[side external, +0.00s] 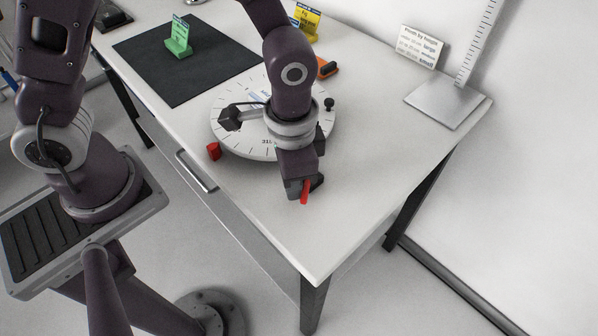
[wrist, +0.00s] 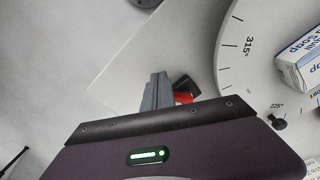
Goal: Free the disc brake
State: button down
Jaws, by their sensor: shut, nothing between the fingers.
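The white turntable disc (side external: 226,136), with degree marks, lies on the table; its rim also shows in the wrist view (wrist: 232,62). My gripper (side external: 303,186) is shut and empty, pointing down beyond the disc's near right rim. A red, lever-like piece (side external: 305,191) shows right at its fingertips. In the wrist view, the red piece (wrist: 183,98) and a dark block (wrist: 186,86) sit just right of my shut grey fingers (wrist: 157,90). I cannot tell whether they touch. My gripper body hides part of the red piece. No part is labelled as the brake.
A small red block (side external: 213,151) stands at the disc's left rim and a black knob (side external: 329,103) at its right. A soap box (wrist: 300,60) lies on the disc. Green (side external: 178,38) and yellow (side external: 306,20) sign holders stand behind. The table's right front is clear.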

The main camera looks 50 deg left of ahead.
aim_at(304, 191)
jog(key=shift+w+d, duration=0.15)
jog(key=shift+d, duration=0.25)
jog(key=shift+w+d, duration=0.1)
jog(key=shift+d, duration=0.05)
jog(key=shift+w+d, duration=0.25)
jog(key=shift+d, duration=0.05)
jog(key=shift+r, duration=3.5)
